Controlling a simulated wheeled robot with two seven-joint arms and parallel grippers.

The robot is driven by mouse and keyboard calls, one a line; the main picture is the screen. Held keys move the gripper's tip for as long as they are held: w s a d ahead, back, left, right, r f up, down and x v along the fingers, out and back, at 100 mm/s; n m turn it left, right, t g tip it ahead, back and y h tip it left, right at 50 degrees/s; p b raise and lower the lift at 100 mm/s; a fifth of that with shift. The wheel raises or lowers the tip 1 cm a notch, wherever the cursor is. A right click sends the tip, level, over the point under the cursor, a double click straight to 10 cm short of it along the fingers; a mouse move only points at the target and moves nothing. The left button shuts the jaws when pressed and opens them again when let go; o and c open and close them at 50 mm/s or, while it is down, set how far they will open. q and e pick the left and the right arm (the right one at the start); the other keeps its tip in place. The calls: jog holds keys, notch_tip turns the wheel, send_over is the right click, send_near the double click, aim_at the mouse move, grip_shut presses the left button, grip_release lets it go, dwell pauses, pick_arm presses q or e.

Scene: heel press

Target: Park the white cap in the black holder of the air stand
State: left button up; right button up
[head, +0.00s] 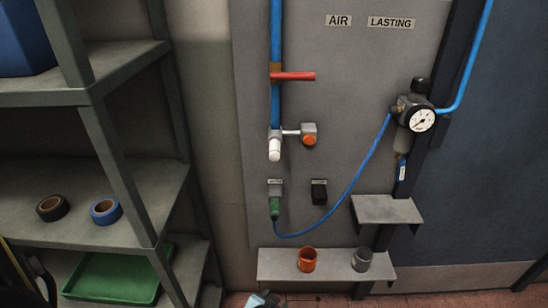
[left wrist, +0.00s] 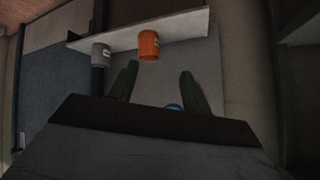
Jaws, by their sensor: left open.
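The white cap (head: 274,152) sits on the lower end of the blue vertical pipe on the air stand (head: 350,100). The black holder (head: 319,192) is fixed to the panel below and to the right of the cap, and it looks empty. My left gripper (left wrist: 159,70) is open in the left wrist view, with a finger on either side and no cap between them. Its fingers point towards the shelf with an orange cup (left wrist: 149,46) and a grey cup (left wrist: 101,52). Cap and black holder do not show in that view. My right gripper is in neither view.
A green connector (head: 275,208) on a blue hose sits in the holder left of the black one. A red lever (head: 295,76) sticks out above the cap. The hose loops below the black holder. A shelf rack (head: 125,90) stands at left.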

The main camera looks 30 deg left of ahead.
pick_arm(q)
jog(key=w+a+r+n+t+y+p, duration=0.1)
jog(key=w+r, duration=0.2)
jog(key=r, duration=0.3)
jog(key=w+r+n+t, duration=0.1)
jog(key=w+r, duration=0.3)
jog(key=r, duration=0.2)
jog(key=n+t+y+p, duration=0.4)
jog(key=n+y, duration=0.1)
jog(key=y, duration=0.1)
send_near(274, 157)
jog(key=x, duration=0.4)
jog(key=shift+w+a, duration=0.1)
jog(key=shift+w, duration=0.25)
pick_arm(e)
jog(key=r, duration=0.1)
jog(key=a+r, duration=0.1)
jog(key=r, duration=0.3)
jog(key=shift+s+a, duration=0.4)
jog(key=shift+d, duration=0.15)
